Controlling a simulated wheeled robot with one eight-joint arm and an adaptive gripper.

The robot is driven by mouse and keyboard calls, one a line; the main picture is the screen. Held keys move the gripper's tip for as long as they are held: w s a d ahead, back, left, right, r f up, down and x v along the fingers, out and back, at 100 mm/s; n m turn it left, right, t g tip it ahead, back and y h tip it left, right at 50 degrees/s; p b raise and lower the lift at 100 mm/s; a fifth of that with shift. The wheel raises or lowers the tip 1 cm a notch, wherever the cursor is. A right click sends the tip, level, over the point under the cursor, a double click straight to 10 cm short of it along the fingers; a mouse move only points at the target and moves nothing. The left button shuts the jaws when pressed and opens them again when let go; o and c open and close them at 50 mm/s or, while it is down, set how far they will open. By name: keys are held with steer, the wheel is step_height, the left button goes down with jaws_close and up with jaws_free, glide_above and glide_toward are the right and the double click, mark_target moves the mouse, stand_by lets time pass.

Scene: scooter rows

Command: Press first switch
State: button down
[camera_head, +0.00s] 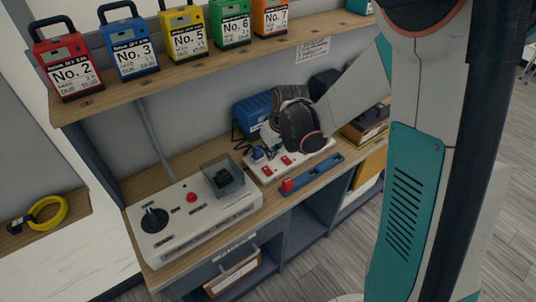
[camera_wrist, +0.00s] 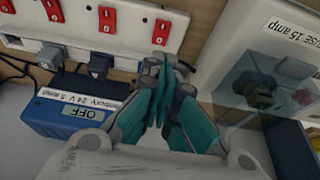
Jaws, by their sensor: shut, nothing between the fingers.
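A white power strip (camera_head: 262,179) lies on the bench, with several red rocker switches along it. In the wrist view the strip (camera_wrist: 130,12) crosses the top. Its end switch (camera_wrist: 160,32), on the side of the clear-covered box, is just beyond my fingertips; the same switch (camera_head: 267,171) shows in the head view. My gripper (camera_wrist: 163,62) is shut and empty, its teal fingers pointing at the strip near that switch. I cannot tell whether they touch it. In the head view my dark wrist covers part of the strip and hides the fingertips.
Dark plugs (camera_wrist: 99,66) sit beside the switches. A white control box (camera_head: 180,222) with a clear cover (camera_head: 222,178) and dial stands left of the strip. A blue bar (camera_head: 318,174) with a red block lies in front. Numbered battery packs (camera_head: 185,32) fill the shelf above.

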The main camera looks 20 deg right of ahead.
steer(key=p+v, duration=0.1)
steer(key=v, duration=0.4)
steer(key=shift+s+d+r, duration=0.1)
steer(key=shift+s+r, duration=0.05)
steer(key=shift+r, duration=0.2)
